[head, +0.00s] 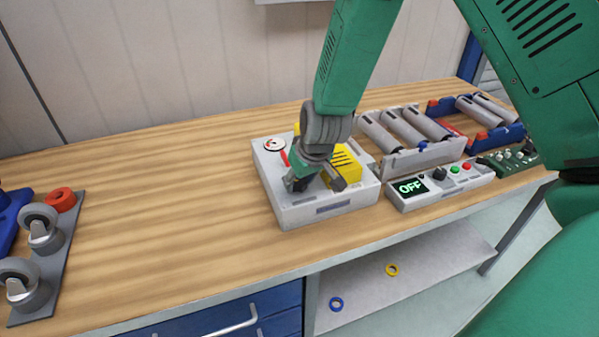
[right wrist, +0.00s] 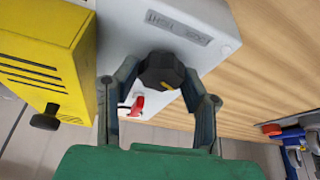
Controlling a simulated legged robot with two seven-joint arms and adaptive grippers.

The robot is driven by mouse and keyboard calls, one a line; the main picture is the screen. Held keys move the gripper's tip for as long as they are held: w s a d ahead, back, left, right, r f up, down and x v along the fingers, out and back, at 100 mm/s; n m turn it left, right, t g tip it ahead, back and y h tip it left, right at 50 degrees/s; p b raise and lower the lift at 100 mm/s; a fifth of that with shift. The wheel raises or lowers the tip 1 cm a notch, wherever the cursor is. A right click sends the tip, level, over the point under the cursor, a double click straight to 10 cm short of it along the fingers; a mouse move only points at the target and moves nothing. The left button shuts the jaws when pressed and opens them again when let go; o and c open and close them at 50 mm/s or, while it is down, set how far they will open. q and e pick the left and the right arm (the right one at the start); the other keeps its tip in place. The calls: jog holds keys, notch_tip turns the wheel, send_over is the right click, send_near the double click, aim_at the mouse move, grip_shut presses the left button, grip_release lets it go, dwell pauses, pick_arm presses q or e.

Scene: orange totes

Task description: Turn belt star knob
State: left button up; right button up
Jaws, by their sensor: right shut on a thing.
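The grey-white belt unit (head: 330,208) stands on the bench with a yellow housing (head: 346,160) and a round gauge with a red pointer. My right gripper (head: 316,182) reaches down onto its top, in front of the yellow housing. In the right wrist view, a black star knob (right wrist: 162,72) with a small yellow mark sits between the fingers of my right gripper (right wrist: 160,85), which is shut on it. My gripper mostly hides this knob in the head view. My left gripper is in neither view.
A grey control box (head: 440,186) with an OFF display stands right of the unit. Roller racks (head: 405,135) stand behind it. A caster plate (head: 50,255) lies at the far left. The bench between the caster plate and the unit is clear.

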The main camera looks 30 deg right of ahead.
jog(key=shift+w+r+m+h+p, duration=0.15)
jog(key=shift+m+h+p, duration=0.1)
jog(key=shift+m+p, duration=0.3)
jog(key=shift+w+r+m+h+p, duration=0.1)
jog(key=shift+m+h+p, duration=0.25)
jog(key=shift+m, duration=0.3)
jog(key=o, duration=0.9)
jog(key=shift+o, duration=1.3)
jog(key=shift+f, duration=0.15)
jog(key=shift+s, duration=0.1)
